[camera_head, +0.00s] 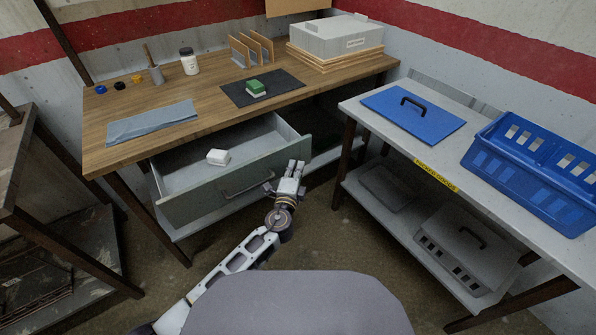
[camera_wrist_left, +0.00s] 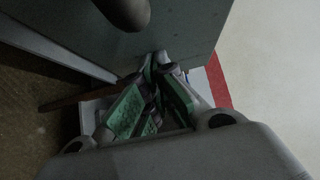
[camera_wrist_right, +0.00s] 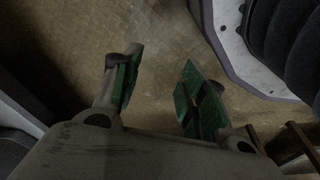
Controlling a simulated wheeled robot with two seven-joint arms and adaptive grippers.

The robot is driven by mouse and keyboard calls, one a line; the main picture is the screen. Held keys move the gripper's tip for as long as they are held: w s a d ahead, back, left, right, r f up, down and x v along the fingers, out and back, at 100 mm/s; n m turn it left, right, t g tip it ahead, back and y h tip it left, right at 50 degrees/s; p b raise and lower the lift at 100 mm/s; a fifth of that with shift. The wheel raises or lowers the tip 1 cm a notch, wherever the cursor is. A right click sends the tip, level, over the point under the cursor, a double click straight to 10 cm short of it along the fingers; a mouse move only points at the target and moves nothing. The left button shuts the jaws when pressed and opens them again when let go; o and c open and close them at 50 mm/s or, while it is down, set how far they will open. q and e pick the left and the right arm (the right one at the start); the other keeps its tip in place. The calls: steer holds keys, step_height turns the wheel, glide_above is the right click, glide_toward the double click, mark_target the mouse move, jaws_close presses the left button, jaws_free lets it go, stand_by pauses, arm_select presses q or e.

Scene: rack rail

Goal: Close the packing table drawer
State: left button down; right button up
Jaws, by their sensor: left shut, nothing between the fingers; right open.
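The packing table drawer (camera_head: 205,203) is pulled out below the wooden packing table (camera_head: 215,92). A small white block (camera_head: 218,157) lies inside it. In the left wrist view, the shut fingers (camera_wrist_left: 155,75) are close to the grey-green panel (camera_wrist_left: 185,25), with a dark bar in front. My right gripper (camera_wrist_right: 155,75) is open and empty above the floor, outside the head view.
A brown rack (camera_head: 20,160) stands at the left. Floor between the tables is free.

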mark_target(263, 141)
arm_select(q)
steer(key=w+a+b, duration=0.1)
steer(key=w+a, duration=0.1)
steer(key=w, duration=0.1)
steer(key=w+a+b, duration=0.1)
steer(key=w+a, duration=0.2)
steer(key=w, duration=0.1)
steer(key=w+a+b, duration=0.1)
steer(key=w+a, duration=0.2)
steer(key=w, duration=0.1)
steer(key=shift+w, duration=0.25)
steer(key=w+a+b, duration=0.1)
steer(key=w, duration=0.1)
steer(key=w+a, duration=0.2)
steer(key=w+a+b, duration=0.1)
steer(key=w, duration=0.1)
steer(key=shift+w+a+b, duration=0.25)
steer(key=shift+w+b, duration=0.1)
steer(key=shift+w, duration=0.05)
steer(key=shift+w+a, duration=0.25)
steer(key=shift+w, duration=0.05)
steer(key=shift+r, duration=0.15)
arm_select(e)
steer(key=w+a+r, duration=0.2)
steer(key=a+r, duration=0.1)
steer(key=r, duration=1)
steer(key=shift+a+r+y, duration=0.2)
steer(key=shift+r+y, duration=0.2)
